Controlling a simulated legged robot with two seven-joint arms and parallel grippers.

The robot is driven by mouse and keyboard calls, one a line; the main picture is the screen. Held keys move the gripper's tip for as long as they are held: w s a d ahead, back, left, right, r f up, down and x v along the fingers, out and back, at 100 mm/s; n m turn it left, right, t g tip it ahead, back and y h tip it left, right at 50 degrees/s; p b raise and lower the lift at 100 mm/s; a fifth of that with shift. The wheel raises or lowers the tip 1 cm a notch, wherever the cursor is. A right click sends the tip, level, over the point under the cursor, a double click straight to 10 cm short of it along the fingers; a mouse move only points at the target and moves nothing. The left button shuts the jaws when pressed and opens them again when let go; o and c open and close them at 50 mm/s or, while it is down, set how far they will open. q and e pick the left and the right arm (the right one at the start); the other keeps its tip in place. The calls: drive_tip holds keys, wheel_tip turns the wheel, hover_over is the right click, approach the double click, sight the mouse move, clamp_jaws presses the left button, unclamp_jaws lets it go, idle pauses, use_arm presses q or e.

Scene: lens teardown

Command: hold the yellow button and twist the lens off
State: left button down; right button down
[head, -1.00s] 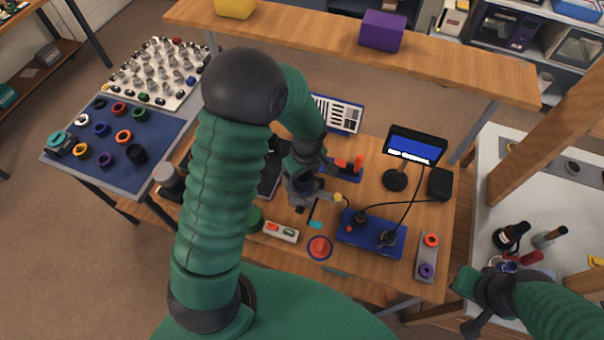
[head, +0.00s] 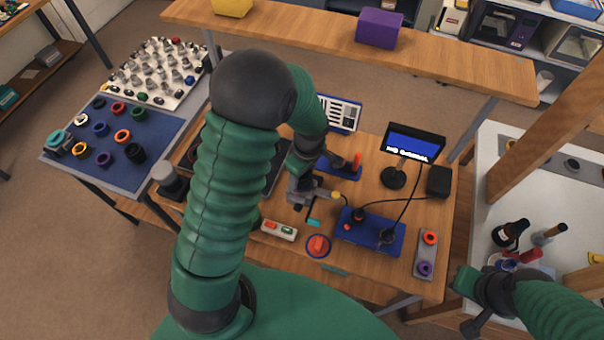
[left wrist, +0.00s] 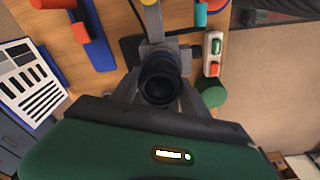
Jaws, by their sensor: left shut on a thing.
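The lens (left wrist: 160,82) is a black, ringed cylinder, seen end-on in the left wrist view. My left gripper (head: 302,194) is shut on it, with grey fingers at both sides in the left wrist view (left wrist: 158,98). A grey fixture reaches past the lens to a small yellow button (head: 336,195), which also shows at the top edge of the left wrist view (left wrist: 150,2). In the head view my forearm and gripper hide most of the lens. My right gripper (head: 474,318) is at the lower right, away from the lens; its jaw opening is unclear.
A blue box with black knobs and cables (head: 368,234) stands right of the fixture. A red-and-green button box (head: 279,230) and a round red button (head: 318,245) lie in front. A monitor (head: 415,143) stands behind. A blue mat with coloured rings (head: 160,140) is at left.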

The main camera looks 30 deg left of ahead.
use_arm(q)
drive_tip(key=shift+a+n, duration=0.1)
drive_tip(key=shift+n, duration=0.5)
drive_tip(key=shift+r, duration=0.1)
drive_tip(key=shift+w+r+p, duration=0.1)
drive_tip(key=shift+r+p, duration=0.1)
drive_tip(key=shift+p, duration=0.15)
drive_tip(key=shift+r, duration=0.35)
drive_tip(key=shift+r+p, duration=0.1)
drive_tip(key=shift+p, duration=0.25)
drive_tip(key=shift+a+r, duration=0.15)
drive_tip(key=shift+r, duration=0.1)
